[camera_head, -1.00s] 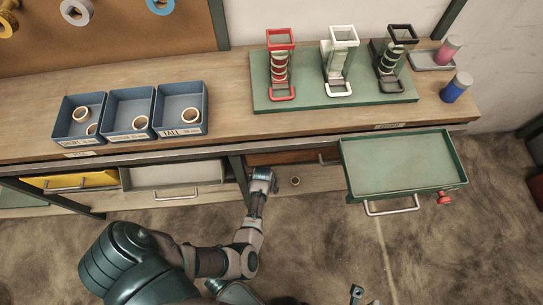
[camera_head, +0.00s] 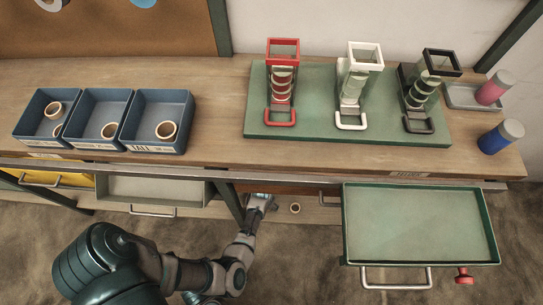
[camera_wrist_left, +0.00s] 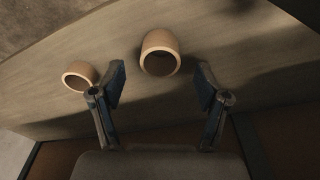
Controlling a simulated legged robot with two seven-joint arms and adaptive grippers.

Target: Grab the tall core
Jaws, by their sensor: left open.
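My left gripper (camera_head: 262,202) reaches under the workbench to the low shelf, and its open fingers also show in the left wrist view (camera_wrist_left: 160,92). In that view a tan hollow core (camera_wrist_left: 160,50) stands ahead of the fingers, roughly centred between them and apart from them. A second, smaller-looking core (camera_wrist_left: 79,76) sits to its left, outside the left finger. In the head view one core (camera_head: 295,208) shows on the shelf just right of the gripper; the other is not visible there. My right gripper is out of view.
Three blue bins stand on the bench with cores in them; the right bin (camera_head: 155,122) is labelled TALL. A green board (camera_head: 392,137) holds red, white and black stands. An open green drawer (camera_head: 420,225) juts out right of my left gripper. A bench leg (camera_head: 228,200) is close to its left.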

